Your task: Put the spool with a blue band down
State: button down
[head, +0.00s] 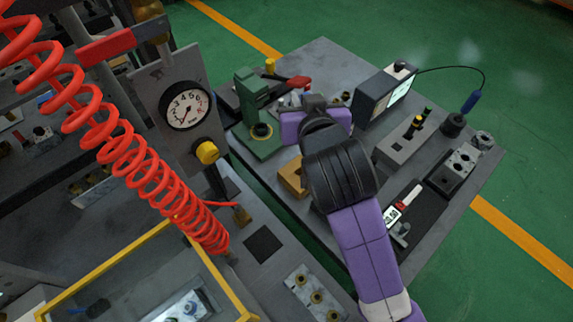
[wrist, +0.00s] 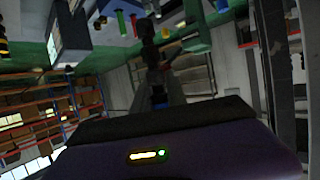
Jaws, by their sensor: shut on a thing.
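My gripper (head: 314,106) is over the far left part of the grey table, beside the green press, with my purple and black arm in front of it. In the wrist view my gripper (wrist: 148,38) is a dark narrow shape rising from the purple hand. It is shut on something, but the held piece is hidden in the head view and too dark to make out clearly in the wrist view. I cannot tell whether it touches the table. A small blue patch shows low on the dark shape in the wrist view; I cannot tell whether it is the spool's band.
The green press (head: 252,112) and a tan block (head: 292,178) stand close to my arm. A screen box (head: 386,94), a grey block with pegs (head: 405,143) and a digital gauge (head: 403,208) are to the right. A red coiled hose (head: 140,160) hangs at the left.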

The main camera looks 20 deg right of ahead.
aim_at(299, 164)
notch_tip(299, 164, down, 18)
jog(key=shift+f+b, duration=0.1)
jog(key=shift+b, duration=0.3)
jog(key=c, duration=1.8)
grip_release()
jog(key=shift+f, duration=0.2)
jog(key=o, duration=0.5)
jog(key=shift+c, duration=0.2)
jog(key=shift+r, duration=0.1)
jog(key=shift+r, duration=0.2)
jog(key=shift+s, duration=0.4)
jog(key=b+v, duration=0.1)
jog(key=v, duration=1)
jog(key=shift+r, duration=0.15)
jog(key=shift+s, duration=0.15)
